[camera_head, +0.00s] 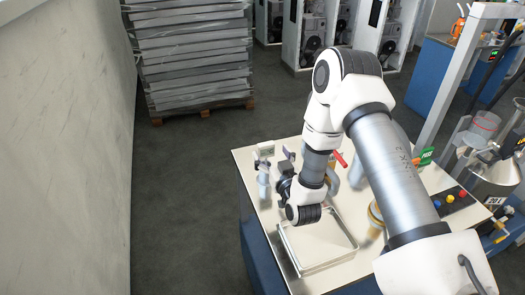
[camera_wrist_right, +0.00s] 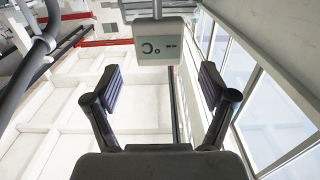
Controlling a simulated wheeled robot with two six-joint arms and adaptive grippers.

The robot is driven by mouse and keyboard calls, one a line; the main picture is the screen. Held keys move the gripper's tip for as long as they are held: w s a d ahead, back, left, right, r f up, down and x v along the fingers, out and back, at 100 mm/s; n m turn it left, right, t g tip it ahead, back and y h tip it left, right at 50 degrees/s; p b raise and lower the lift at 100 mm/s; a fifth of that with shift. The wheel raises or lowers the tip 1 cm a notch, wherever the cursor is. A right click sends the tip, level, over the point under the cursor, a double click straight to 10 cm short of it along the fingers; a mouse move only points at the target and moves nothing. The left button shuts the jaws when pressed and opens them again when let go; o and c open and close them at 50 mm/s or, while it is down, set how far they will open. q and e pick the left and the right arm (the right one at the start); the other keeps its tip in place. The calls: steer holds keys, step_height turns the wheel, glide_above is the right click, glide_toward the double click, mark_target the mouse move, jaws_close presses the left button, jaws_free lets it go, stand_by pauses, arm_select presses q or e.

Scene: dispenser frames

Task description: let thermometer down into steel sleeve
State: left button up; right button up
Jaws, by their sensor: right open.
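I cannot tell whether that cylinder is the steel sleeve. My right gripper (camera_head: 287,156) is open beside the head. In the wrist view its fingers (camera_wrist_right: 157,88) are spread apart and empty, with the head just beyond them. My left gripper is not in view.
A shallow metal tray (camera_head: 345,258) lies on the cream table (camera_head: 245,160) below my right wrist. A red-handled item (camera_head: 340,158) and an amber-rimmed cylinder (camera_head: 375,215) stand nearby, partly hidden by my arm. A control box with coloured buttons (camera_head: 450,199) is at the right.

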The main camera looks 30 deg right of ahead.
mark_target(267, 146)
steer(key=p+x, duration=0.2)
steer(key=x, duration=0.2)
steer(key=shift+w+r, duration=0.15)
steer(key=shift+r, duration=0.05)
steer(key=shift+w+d+f, duration=0.1)
steer(key=shift+w+f, duration=0.2)
steer(key=shift+s+r, duration=0.2)
steer(key=shift+s, duration=0.05)
steer(key=c, duration=1.3)
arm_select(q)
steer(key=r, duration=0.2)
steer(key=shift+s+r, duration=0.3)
arm_select(e)
steer(key=shift+o, duration=0.2)
